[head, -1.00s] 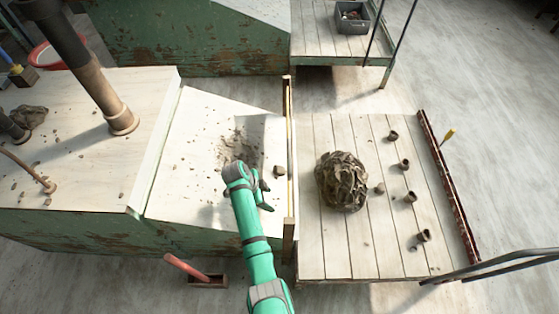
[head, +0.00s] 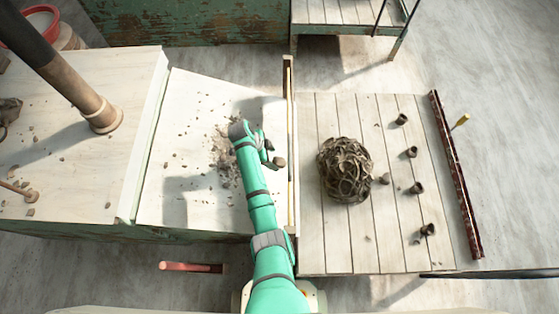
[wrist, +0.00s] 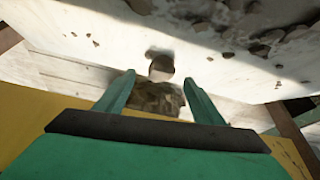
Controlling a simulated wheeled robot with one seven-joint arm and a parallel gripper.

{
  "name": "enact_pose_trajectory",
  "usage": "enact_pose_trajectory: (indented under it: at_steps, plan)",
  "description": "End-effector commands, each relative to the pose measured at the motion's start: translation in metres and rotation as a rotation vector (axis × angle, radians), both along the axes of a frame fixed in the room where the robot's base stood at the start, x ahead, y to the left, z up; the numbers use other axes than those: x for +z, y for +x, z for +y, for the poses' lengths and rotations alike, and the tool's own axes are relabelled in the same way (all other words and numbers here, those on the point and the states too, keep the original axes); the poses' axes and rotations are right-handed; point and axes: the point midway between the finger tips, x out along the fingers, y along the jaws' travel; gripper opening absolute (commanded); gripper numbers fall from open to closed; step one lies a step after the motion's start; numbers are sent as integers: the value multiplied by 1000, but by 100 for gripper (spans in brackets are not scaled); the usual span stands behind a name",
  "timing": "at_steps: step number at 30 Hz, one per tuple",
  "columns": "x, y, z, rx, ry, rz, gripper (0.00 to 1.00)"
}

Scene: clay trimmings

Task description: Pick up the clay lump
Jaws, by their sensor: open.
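The clay lump (head: 279,162) is small, rounded and grey-brown. It lies on the pale sloped board near its right edge, just right of my gripper's fingers. My gripper (head: 267,153) is open and low over the board. In the wrist view the lump (wrist: 161,68) appears ahead, framed by the tips of the two green fingers of my gripper (wrist: 158,77). I cannot tell whether the fingers touch it.
A wooden edge strip (head: 290,150) stands close right of the lump. Beyond it, a slatted platform (head: 310,240) holds a big ball of trimmings (head: 345,170) and several small brown cups. Crumbs (head: 222,150) litter the board left of my gripper. A post (head: 98,112) rises at left.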

Motion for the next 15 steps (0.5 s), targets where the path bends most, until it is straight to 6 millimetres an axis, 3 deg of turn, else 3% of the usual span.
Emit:
enact_pose_trajectory:
  at_steps: [15]
  plan:
    - [-45, 8, -27, -1, -1, 2, 62]
